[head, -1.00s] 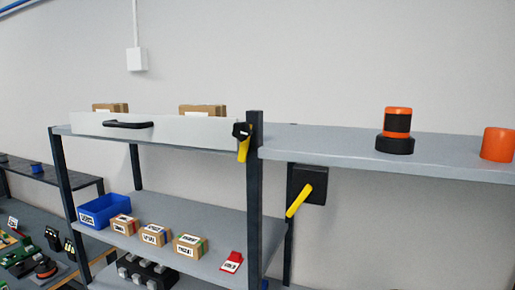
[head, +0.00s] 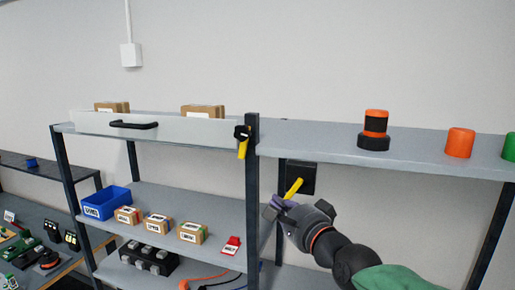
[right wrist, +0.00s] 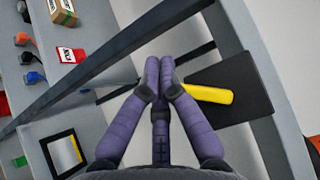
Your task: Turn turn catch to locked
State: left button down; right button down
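A yellow lever on a black knob, a turn catch (head: 242,147), hangs nearly straight down on the dark post at the right end of the white front panel (head: 170,127). A second yellow lever (head: 294,187) sits on a black square plate (head: 304,176) under the right shelf, slanting down left; its lower end is hidden by my right gripper. My right gripper (head: 278,204) is at this second lever. In the right wrist view its purple fingertips (right wrist: 160,64) are together with nothing seen between them, and the lever (right wrist: 208,94) lies beside the right finger. My left gripper is not in view.
The dark shelf post (head: 252,190) stands just left of my right gripper. A black-and-orange beacon (head: 374,130) and an orange cylinder (head: 459,142) stand on the right shelf. A blue bin (head: 105,203) and several labelled boxes sit on the lower left shelf.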

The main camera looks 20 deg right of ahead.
jog(key=s+d+r+m+t, duration=0.2)
jog(key=s+r, duration=0.3)
jog(key=r, duration=0.3)
jog(key=p+x, duration=0.1)
jog(key=x, duration=0.2)
jog(key=a+p+x, duration=0.1)
jog(key=p+x, duration=0.1)
jog(key=x, duration=0.2)
jog(key=p+x, duration=0.1)
jog(key=x, duration=0.3)
jog(key=shift+s+a+r, duration=0.1)
jog(key=shift+a+r, duration=0.1)
jog(key=shift+r, duration=0.1)
jog(key=shift+w+a+r+p, duration=0.15)
jog(key=shift+w+a+p, duration=0.1)
jog(key=shift+a+p, duration=0.45)
jog(key=shift+w+a, duration=0.35)
